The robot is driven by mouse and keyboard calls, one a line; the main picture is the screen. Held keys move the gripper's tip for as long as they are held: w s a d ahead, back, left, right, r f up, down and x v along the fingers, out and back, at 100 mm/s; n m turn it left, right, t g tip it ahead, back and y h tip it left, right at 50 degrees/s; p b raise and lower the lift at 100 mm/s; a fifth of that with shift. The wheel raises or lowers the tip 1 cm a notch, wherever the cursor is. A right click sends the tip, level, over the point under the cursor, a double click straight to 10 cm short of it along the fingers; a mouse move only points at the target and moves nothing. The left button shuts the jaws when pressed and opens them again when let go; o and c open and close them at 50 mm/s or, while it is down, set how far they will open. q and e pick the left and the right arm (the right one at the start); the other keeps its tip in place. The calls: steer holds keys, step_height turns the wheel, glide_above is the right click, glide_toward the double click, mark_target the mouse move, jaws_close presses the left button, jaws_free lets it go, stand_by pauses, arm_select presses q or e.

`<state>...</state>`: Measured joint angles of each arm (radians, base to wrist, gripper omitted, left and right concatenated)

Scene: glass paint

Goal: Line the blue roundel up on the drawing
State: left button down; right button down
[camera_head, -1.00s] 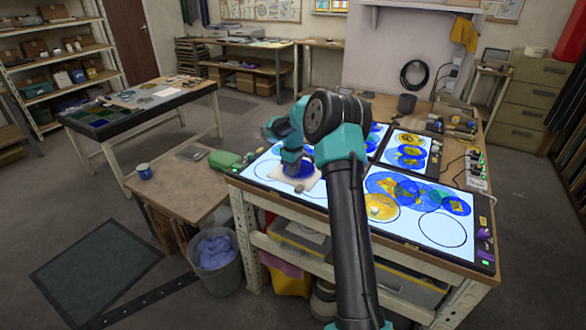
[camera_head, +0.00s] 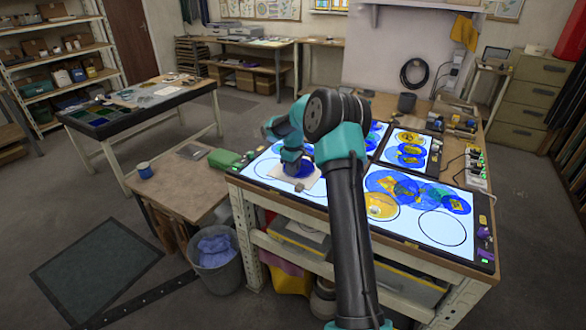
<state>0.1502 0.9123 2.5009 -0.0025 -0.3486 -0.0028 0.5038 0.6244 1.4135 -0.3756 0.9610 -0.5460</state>
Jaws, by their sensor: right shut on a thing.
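My right gripper (camera_head: 298,176) is low over the left end of the lit panel (camera_head: 258,172), at the end of my dark and teal arm. It is shut on the blue roundel (camera_head: 305,170), which shows as a dark blue patch at the fingers. A pale cream patch (camera_head: 281,181) lies under and around the fingertips. I cannot tell whether the roundel touches the panel. The drawing (camera_head: 442,228) shows as thin dark circle outlines on the lit panels. My forearm hides part of the drawing. My left gripper is not in view.
Blue and amber glass discs (camera_head: 382,206) lie overlapping on the right panel, and more lie on a smaller panel (camera_head: 408,150) behind. A green case (camera_head: 224,160) stands left of the panel.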

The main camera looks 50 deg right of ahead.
steer(key=shift+f, duration=0.2)
stand_by(0.5)
steer(key=c, duration=0.9)
jaws_free()
steer(key=shift+r, duration=0.1)
step_height(320, 180, up, 17)
